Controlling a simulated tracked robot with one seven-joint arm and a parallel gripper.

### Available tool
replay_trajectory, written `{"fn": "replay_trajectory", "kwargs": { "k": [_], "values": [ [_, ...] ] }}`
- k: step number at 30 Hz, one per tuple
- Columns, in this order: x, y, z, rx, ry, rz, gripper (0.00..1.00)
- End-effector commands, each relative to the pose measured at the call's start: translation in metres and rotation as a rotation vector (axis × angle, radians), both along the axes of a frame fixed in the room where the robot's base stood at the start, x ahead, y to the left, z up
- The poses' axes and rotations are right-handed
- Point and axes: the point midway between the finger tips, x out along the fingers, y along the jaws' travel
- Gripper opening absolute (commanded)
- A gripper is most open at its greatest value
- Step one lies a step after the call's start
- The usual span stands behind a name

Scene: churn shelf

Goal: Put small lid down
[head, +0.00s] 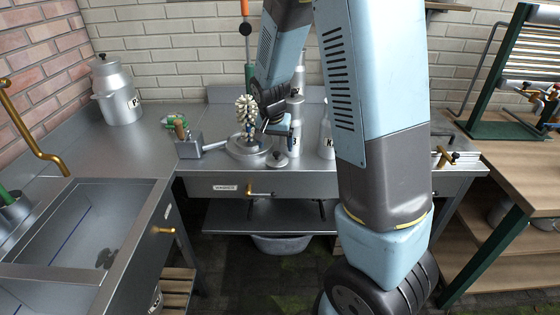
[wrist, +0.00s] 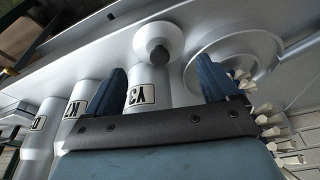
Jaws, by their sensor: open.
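The small lid (head: 277,160) is a light metal disc with a dark knob. It lies on the steel counter, in front of the churns and just right of a round metal base. In the wrist view the small lid (wrist: 158,35) shows knob toward me, beyond the fingertips and apart from them. My gripper (head: 276,124) is above the counter behind the lid, partly hidden by my arm. In the wrist view my gripper (wrist: 160,78) has its two blue fingers spread wide, with a labelled churn (wrist: 145,98) showing in the gap behind them.
A pale bristled brush (head: 247,108) stands at the round base (head: 244,147), close to my gripper's left. Other labelled churns (head: 327,138) stand to the right. A large churn (head: 117,92) stands at the back left. The counter (head: 145,150) is clear left of the small grey box.

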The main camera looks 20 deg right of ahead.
Motion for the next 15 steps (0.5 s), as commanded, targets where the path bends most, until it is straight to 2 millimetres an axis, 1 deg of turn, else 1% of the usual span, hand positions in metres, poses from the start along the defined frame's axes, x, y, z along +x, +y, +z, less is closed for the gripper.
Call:
{"fn": "replay_trajectory", "kwargs": {
  "k": [1, 8, 15],
  "values": [
    [0.0, -0.001, -0.004, -0.001, 0.002, -0.001, 0.87],
    [0.003, -0.003, -0.014, -0.001, 0.002, -0.001, 0.87],
    [0.009, -0.009, -0.043, -0.001, 0.003, -0.003, 0.87]
  ]
}}
